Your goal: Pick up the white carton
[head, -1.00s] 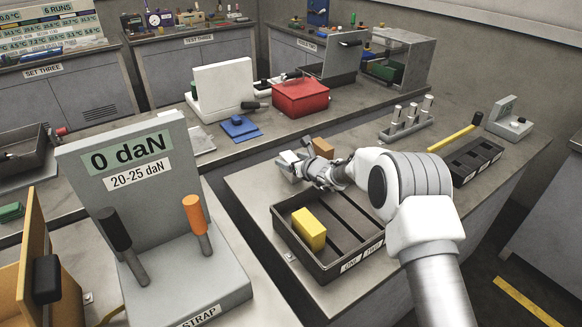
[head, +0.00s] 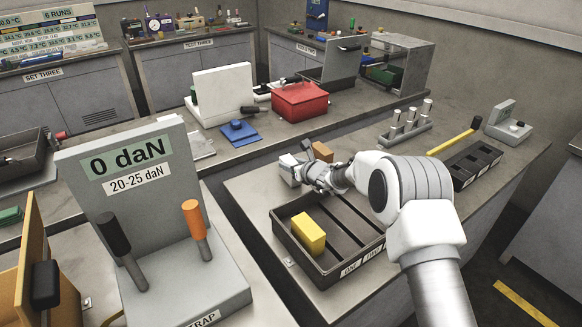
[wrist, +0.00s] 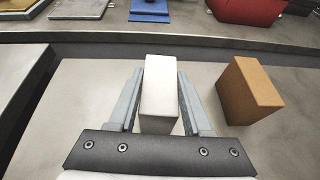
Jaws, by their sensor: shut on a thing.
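The white carton (wrist: 160,90) stands between the two fingers of my gripper (wrist: 159,100) in the wrist view. The fingers are shut on its left and right sides. In the head view the carton (head: 287,166) shows as a small pale block at the tip of my gripper (head: 305,173), partly hidden by it. It is at the counter surface or very near it; I cannot tell whether it is clear of the counter.
A brown block (wrist: 250,90) stands just right of the carton, apart from the gripper. A dark divided tray (head: 290,255) with a yellow block (head: 308,232) lies in front. A red box (head: 300,101) and a blue pad (head: 239,131) are on the counter behind.

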